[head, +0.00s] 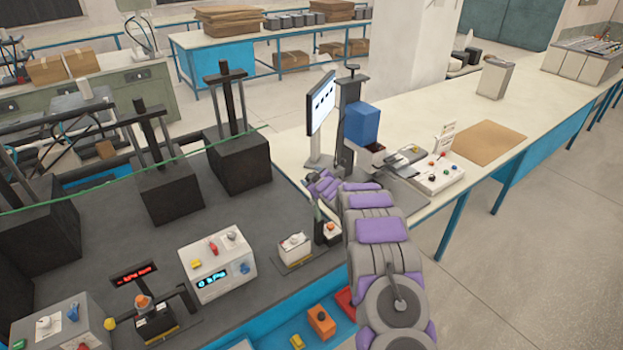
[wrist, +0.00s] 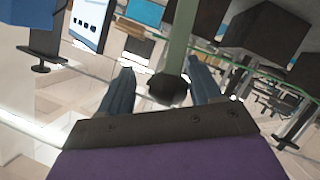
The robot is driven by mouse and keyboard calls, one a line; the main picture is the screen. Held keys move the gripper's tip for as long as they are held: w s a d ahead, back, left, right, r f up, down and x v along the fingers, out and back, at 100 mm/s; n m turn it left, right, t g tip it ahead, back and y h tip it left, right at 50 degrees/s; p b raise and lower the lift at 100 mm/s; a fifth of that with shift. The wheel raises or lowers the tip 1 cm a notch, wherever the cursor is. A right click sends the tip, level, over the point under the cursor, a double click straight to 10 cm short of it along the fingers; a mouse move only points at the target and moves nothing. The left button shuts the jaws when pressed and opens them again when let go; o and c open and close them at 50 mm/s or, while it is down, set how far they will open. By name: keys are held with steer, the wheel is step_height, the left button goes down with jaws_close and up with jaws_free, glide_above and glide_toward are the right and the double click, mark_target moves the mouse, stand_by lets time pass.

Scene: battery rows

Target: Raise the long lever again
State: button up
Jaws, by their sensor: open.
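The long lever is a grey-green bar (wrist: 181,40) with a dark rounded end (wrist: 168,88) in the wrist view. It runs down from the top edge, and its dark end shows between my two fingers. My gripper (wrist: 162,88) is open, one finger on each side of that end; I cannot tell whether either finger touches it. In the head view my gripper (head: 318,193) is above a small black switch unit (head: 328,234) with a red-orange button, at the dark table's right edge. A thin dark upright part (head: 318,213) shows there, partly hidden by my gripper.
A white switch box (head: 293,248) stands just left of the unit, and a larger control box (head: 217,265) farther left. A monitor (head: 321,103) and a stand with a blue block (head: 361,123) rise close behind my gripper. The floor at right is clear.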

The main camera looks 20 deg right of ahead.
steer(key=shift+s+a, duration=0.1)
steer(key=shift+s, duration=0.05)
steer(key=shift+s+r, duration=0.25)
steer(key=shift+s, duration=0.25)
steer(key=b+v, duration=0.3)
steer(key=v, duration=1.3)
steer(key=shift+d, duration=0.25)
steer(key=shift+b, duration=0.3)
steer(key=s+a+f+m+g+b, duration=0.2)
steer(key=s+a+g+b, duration=0.3)
steer(key=s, duration=1.3)
steer(key=s+a+f+m+g+h+b, duration=0.1)
steer(key=s+a+f+m+g+b, duration=0.2)
steer(key=s, duration=1.5)
steer(key=s+a+f+m+g+b, duration=0.2)
steer(key=s+a+f+g+b, duration=0.4)
steer(key=s, duration=1.2)
steer(key=a+g+b, duration=0.1)
steer(key=g+b, duration=0.1)
steer(key=b, duration=0.2)
steer(key=shift+a+f+m+b, duration=0.2)
steer(key=shift+f+m+b, duration=0.05)
steer(key=shift+m+b, duration=0.15)
